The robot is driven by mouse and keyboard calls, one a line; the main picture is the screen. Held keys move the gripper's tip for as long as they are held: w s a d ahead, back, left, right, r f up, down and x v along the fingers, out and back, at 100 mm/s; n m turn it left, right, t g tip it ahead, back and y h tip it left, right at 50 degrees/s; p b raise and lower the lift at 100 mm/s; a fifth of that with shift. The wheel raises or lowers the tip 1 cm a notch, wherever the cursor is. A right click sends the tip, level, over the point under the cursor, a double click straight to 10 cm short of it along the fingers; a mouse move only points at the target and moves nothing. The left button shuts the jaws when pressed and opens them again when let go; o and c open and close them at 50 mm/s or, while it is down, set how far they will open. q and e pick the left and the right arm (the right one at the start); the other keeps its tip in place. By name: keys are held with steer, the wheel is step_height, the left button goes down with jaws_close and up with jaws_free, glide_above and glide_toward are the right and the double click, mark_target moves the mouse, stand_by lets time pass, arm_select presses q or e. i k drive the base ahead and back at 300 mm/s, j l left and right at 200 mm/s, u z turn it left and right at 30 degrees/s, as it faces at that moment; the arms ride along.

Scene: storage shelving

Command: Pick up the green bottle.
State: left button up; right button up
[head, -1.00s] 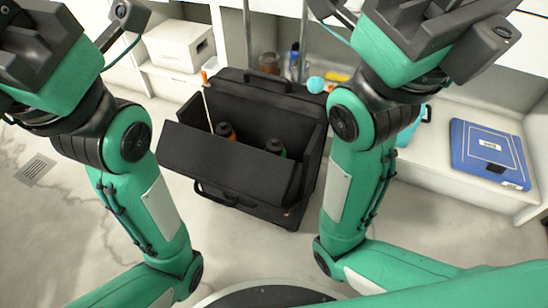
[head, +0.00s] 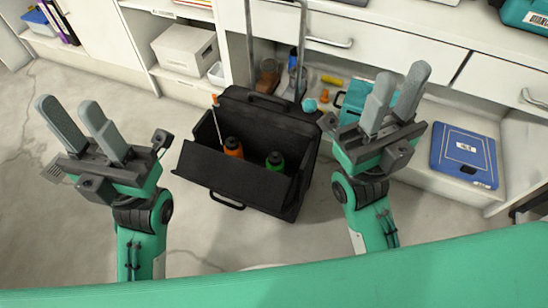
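The green bottle (head: 275,160) stands in the open black case (head: 240,183), with its dark cap and green shoulder showing; the case's front wall hides its lower part. An orange bottle (head: 233,147) with a dark cap stands to its left in the same case. My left gripper (head: 72,122) is to the left of the case, over the floor, its two grey fingers apart and empty. My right gripper (head: 395,98) is to the right of the case, its fingers apart and empty. Neither gripper touches the bottle.
A thin rod with an orange end (head: 215,101) sticks up at the case's left. White shelving with drawers (head: 390,45) stands behind. A white box (head: 185,50) is on the left shelf, a blue case (head: 464,153) on the right one. The floor left of the case is clear.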

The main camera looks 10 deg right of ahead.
mark_target(275, 162)
steer(key=i+j+z, duration=0.15)
steer(key=i+j, duration=0.15)
steer(key=i+j+z, duration=0.15)
steer(key=j, duration=0.4)
steer(key=i+z, duration=0.1)
steer(key=z, duration=1.15)
